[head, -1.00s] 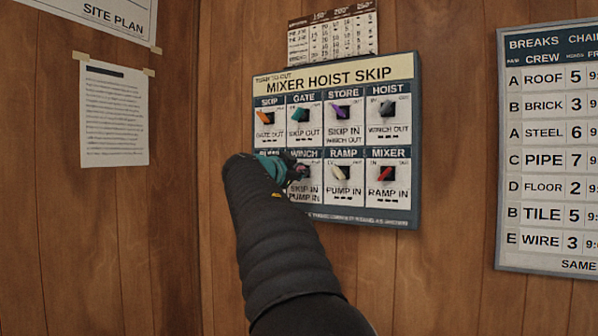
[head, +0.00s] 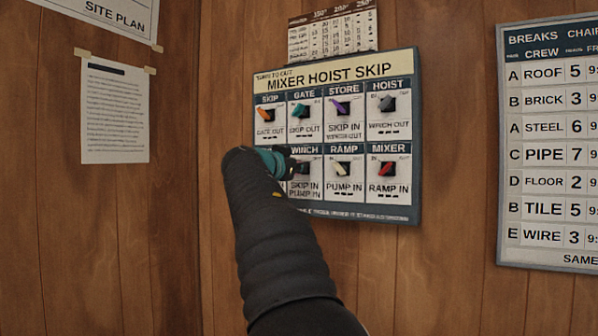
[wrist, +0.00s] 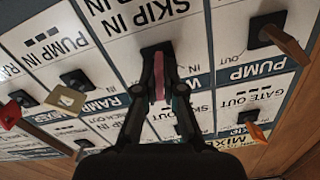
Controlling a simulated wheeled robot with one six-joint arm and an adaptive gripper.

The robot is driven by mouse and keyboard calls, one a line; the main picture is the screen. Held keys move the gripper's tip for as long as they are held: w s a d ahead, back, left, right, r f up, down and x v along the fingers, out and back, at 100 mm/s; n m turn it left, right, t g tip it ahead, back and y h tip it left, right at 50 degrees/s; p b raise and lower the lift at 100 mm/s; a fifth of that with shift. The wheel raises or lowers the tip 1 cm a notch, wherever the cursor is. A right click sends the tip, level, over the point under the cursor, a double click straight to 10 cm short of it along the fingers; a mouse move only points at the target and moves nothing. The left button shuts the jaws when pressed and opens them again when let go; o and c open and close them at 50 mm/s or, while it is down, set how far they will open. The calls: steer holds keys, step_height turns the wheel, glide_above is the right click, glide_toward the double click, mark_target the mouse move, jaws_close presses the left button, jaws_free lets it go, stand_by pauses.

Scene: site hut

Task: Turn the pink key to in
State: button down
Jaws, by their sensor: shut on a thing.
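The pink key (wrist: 159,80) sits in the WINCH switch of the wall panel (head: 262,78), in the lower row. In the wrist view it stands between the two fingertips of my gripper (wrist: 159,90), which is shut on it. The key looks roughly in line with the fingers. In the head view my gripper (head: 294,164) reaches the WINCH switch from the lower left and partly covers it, so the key's setting is hard to read there. The label under the switch reads SKIP IN and PUMP IN.
The cream RAMP key (head: 342,168) and red MIXER key (head: 387,168) stand to the right. The GATE key (head: 300,110) and orange SKIP key (head: 266,115) are above. A breaks board (head: 548,140) hangs far right.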

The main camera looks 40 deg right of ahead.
steer(key=n, duration=0.5)
steer(key=shift+w+n, duration=0.15)
steer(key=shift+n, duration=0.15)
steer(key=n, duration=0.5)
steer(key=shift+w+a+p, duration=0.1)
steer(key=shift+p, duration=0.2)
steer(key=shift+n, duration=0.4)
steer(key=c, duration=1.3)
jaws_free()
steer(key=shift+a, duration=0.1)
steer(key=v, duration=1.2)
steer(key=shift+f, duration=0.1)
